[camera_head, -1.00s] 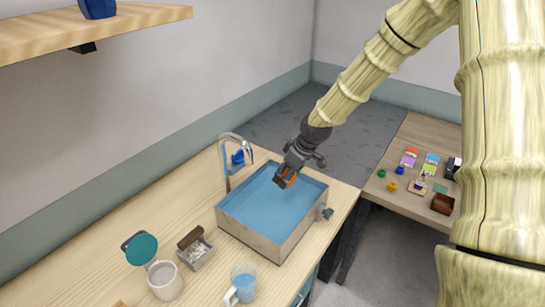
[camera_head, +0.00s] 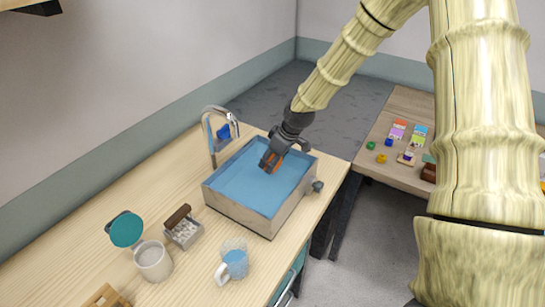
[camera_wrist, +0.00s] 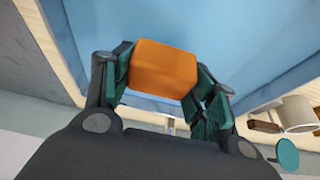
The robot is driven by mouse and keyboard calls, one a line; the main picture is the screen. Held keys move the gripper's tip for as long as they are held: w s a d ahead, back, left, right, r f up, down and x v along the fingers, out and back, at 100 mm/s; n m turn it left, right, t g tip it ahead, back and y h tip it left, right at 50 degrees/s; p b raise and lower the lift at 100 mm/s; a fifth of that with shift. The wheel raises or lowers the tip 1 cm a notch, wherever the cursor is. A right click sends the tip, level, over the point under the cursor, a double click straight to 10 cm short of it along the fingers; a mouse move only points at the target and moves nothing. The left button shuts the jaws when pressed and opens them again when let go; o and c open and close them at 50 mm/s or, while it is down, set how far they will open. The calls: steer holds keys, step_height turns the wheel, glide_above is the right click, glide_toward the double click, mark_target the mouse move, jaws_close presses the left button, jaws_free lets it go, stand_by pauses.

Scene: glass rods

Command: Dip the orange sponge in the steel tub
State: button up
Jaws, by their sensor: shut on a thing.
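The orange sponge (camera_head: 273,162) is a small block between the fingers of my gripper (camera_head: 271,160). In the wrist view the sponge (camera_wrist: 163,68) is clasped from both sides by the fingers of my gripper (camera_wrist: 160,80). The steel tub (camera_head: 240,212) is a square basin on the wooden counter, filled with blue water. My gripper and the sponge are over the tub's far right part, near the water. I cannot tell whether the sponge touches the water. My gripper hides part of the sponge in the head view.
A faucet (camera_head: 211,140) stands at the tub's back left, and a knob (camera_head: 318,187) sticks out on its right. A lidded canister (camera_head: 153,260), a brush on a caddy (camera_head: 184,230) and a blue mug (camera_head: 233,265) stand in front. A side table (camera_head: 385,170) holds small coloured things.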

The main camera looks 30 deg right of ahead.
steer(key=shift+w+f+b, duration=0.2)
steer(key=shift+f+b, duration=0.15)
steer(key=shift+f, duration=0.75)
step_height(320, 180, down, 2)
steer(key=shift+s+f+b, duration=0.1)
steer(key=shift+s+b, duration=0.05)
steer(key=shift+b, duration=0.4)
steer(key=shift+f+b, duration=1)
steer(key=shift+f, duration=1.15)
steer(key=shift+r+p, duration=3.8)
steer(key=shift+r, duration=1.75)
steer(key=shift+r+p, duration=1.8)
steer(key=shift+r, duration=0.7)
